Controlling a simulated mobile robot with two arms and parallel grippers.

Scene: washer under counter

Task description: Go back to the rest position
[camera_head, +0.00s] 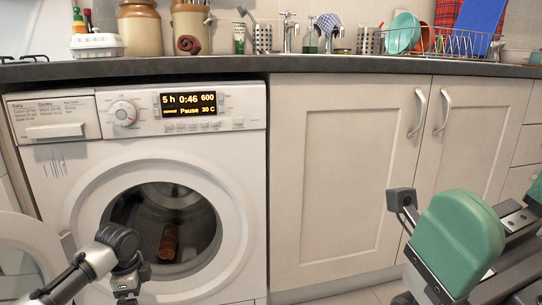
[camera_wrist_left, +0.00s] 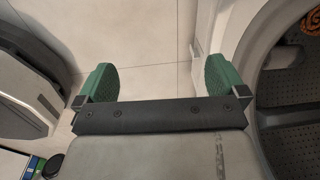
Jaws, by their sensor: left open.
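My left arm enters the head view from the lower left, in front of the washer (camera_head: 85,150); its fingers are not clear there. In the left wrist view my left gripper (camera_wrist_left: 160,80) is open, with two green pads apart and only pale floor between them. My right gripper (camera_head: 497,218) is at the lower right of the head view, in front of the cabinets. Its two green pads are apart, one cut by the picture edge, with nothing seen between them. A rolled brown cloth (camera_head: 169,242) lies in the drum; a patterned edge (camera_wrist_left: 312,21) shows in the wrist view.
The washer door (camera_head: 24,258) stands open at the left, close to my left arm. Closed cream cabinets (camera_head: 340,180) are right of the washer. The dark counter (camera_head: 300,63) above carries jars, an egg carton (camera_head: 97,46) and a dish rack (camera_head: 455,45). Floor shows below the cabinets.

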